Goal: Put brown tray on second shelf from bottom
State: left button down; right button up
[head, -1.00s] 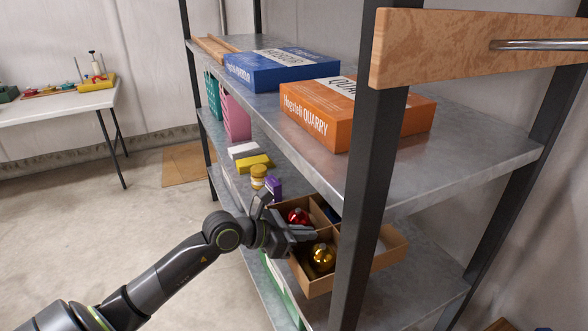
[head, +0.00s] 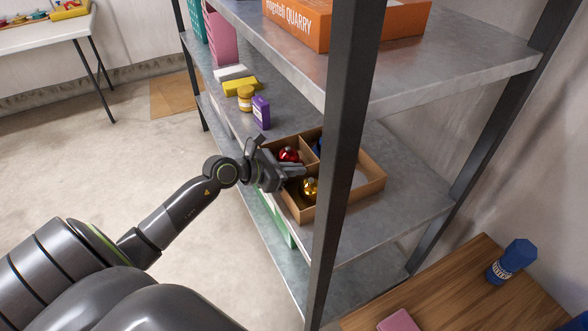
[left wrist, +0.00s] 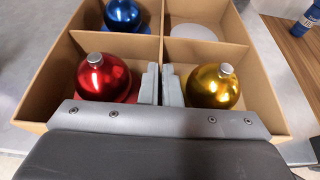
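The brown tray (head: 366,191) is an open box with four compartments on the middle visible shelf (head: 412,190). It holds a red ball (head: 289,154), a gold ball (head: 310,188) and a blue ball, clearer in the left wrist view (left wrist: 123,15); a pale disc (left wrist: 194,32) lies in the fourth compartment. My left gripper (head: 296,171) reaches over the tray's front side. In the left wrist view, its fingers (left wrist: 161,82) are close together on either side of the divider between the red and gold balls. The rack post hides part of the tray. My right gripper is out of view.
A dark post (head: 340,130) stands before the tray. A purple box (head: 261,112), yellow jar (head: 245,98) and yellow block (head: 241,86) sit left of it. An orange box (head: 350,22) is on the shelf above. A wooden table (head: 450,300) stands at lower right.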

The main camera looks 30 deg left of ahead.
pick_arm(q)
jog(key=c, duration=2)
grip_release()
jog(key=shift+c, duration=0.2)
jog(key=o, duration=0.4)
jog(key=shift+r, duration=0.15)
jog(key=shift+s+a, duration=0.2)
jog(key=shift+s, duration=0.15)
jog(key=v, duration=1.1)
jog(key=shift+s, duration=0.2)
